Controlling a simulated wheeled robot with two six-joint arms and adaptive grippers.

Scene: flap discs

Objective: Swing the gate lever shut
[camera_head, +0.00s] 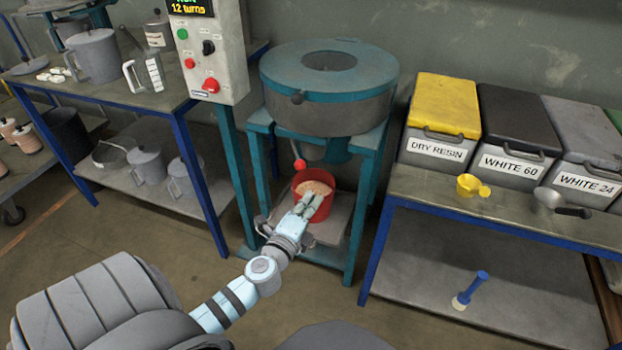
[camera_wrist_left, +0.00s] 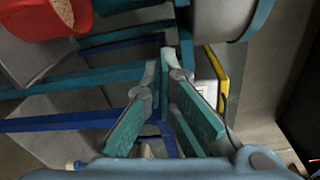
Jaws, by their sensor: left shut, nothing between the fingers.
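The gate lever ends in a red ball knob (camera_head: 299,164) under the round mixer drum (camera_head: 335,105), above a red bucket (camera_head: 327,231). In the head view my left gripper (camera_head: 316,195) is in front of the bucket and lower than the knob. Its fingers are together with nothing between them, and it appears apart from the knob. In the left wrist view the closed fingertips (camera_wrist_left: 166,62) point away from the bucket (camera_wrist_left: 45,20), which is at upper left. The knob does not show clearly there. My right gripper is not in view.
Teal frame legs (camera_head: 368,205) stand on both sides of the bucket. A control box (camera_head: 210,60) hangs at left, near a bench with jugs. At right, a table (camera_head: 430,199) holds labelled bins, a yellow scoop (camera_head: 472,186) and a metal scoop.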

